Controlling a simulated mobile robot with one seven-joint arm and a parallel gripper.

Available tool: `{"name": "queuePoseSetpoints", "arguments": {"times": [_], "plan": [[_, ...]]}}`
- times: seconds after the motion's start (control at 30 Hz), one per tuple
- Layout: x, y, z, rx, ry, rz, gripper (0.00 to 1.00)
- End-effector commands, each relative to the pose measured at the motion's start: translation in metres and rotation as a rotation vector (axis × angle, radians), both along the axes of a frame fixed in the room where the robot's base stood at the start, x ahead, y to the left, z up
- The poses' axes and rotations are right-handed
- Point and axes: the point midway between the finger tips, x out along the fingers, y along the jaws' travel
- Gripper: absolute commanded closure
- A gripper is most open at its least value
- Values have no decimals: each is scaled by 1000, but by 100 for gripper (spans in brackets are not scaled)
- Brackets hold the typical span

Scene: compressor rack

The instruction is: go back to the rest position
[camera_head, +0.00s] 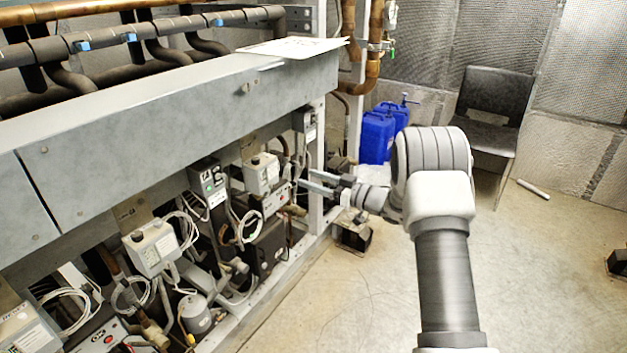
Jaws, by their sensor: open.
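My gripper (318,182) is at the end of my arm, near the right end of the compressor rack (170,125). It points left toward the rack, close to a grey control box (261,174) and the rack's upright post. The fingers look apart and I see nothing between them. Whether the fingertips touch any part of the rack, I cannot tell. My arm rises from the bottom of the view and bends left at the wrist.
Blue containers (379,134) stand behind my wrist. A black chair (494,108) stands by the back wall. Cables and pipes crowd the rack's front. Papers (295,47) lie on the rack's top. The floor (560,275) to the right is mostly clear.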

Motion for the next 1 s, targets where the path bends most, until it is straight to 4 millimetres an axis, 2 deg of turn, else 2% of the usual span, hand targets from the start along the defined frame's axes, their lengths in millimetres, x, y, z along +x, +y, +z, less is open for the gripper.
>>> {"name": "queuePoseSetpoints", "arguments": {"times": [0.17, 0.27, 0.43, 0.57, 0.77, 0.87, 1.0], "plan": [[1, 0, 2, -3, -2, -6, 40], [6, -3, 14, -25, -10, -46, 40], [19, -21, 63, -113, -32, -221, 40], [20, -42, 104, -189, -22, -388, 40], [-5, -75, 155, -280, 38, -616, 40], [-27, -91, 175, -319, 88, -714, 40], [-69, -108, 192, -361, 182, -829, 40]]}}
